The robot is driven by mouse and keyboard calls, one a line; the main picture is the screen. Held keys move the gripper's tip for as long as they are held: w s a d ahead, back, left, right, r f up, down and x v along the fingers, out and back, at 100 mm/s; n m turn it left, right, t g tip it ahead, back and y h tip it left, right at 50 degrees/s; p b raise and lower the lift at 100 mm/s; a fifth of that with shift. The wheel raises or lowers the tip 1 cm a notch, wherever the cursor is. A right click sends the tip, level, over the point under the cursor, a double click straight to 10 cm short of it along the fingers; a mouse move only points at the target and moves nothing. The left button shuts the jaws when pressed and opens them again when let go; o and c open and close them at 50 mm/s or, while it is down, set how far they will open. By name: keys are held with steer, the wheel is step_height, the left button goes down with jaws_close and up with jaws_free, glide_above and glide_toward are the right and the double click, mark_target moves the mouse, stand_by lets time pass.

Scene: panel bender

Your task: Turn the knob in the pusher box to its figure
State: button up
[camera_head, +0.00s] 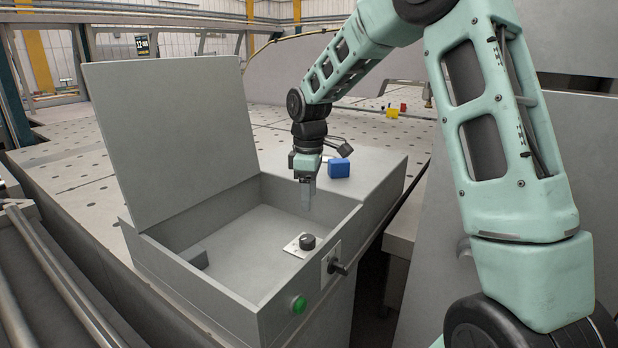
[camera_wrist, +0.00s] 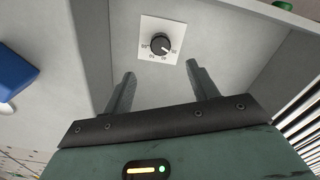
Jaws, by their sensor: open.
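The pusher box (camera_head: 240,245) is a grey box with its lid (camera_head: 172,133) standing open at the back left. Inside it, a black round knob (camera_head: 307,242) sits on a small white plate. The wrist view shows the knob (camera_wrist: 161,44) with a white pointer mark toward its lower right and a printed scale around it, too small to read surely. My gripper (camera_head: 306,207) points down over the right part of the box, above and behind the knob. In the wrist view the gripper (camera_wrist: 160,72) is open and empty, its fingers apart and short of the knob.
A blue block (camera_head: 339,168) lies on the ledge behind the box. A green button (camera_head: 299,305) and a black switch handle (camera_head: 338,267) are on the box's front. A small dark block (camera_head: 195,258) sits inside at left.

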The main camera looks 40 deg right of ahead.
step_height(320, 180, up, 5)
steer(key=shift+r, duration=0.1)
stand_by(0.6)
steer(key=s+a+f, duration=0.1)
steer(key=s+a, duration=0.5)
steer(key=a, duration=0.4)
steer(key=s+a+f, duration=0.1)
steer(key=s+a, duration=0.4)
steer(key=a, duration=0.5)
steer(key=s+a+f, duration=0.2)
steer(key=s+a, duration=0.1)
steer(key=s, duration=0.6)
steer(key=s+a+f, duration=0.3)
steer(key=s, duration=0.7)
steer(key=shift+s+a+m+y, duration=0.25)
steer(key=shift+a+m+y, duration=0.05)
steer(key=shift+a+m, duration=0.1)
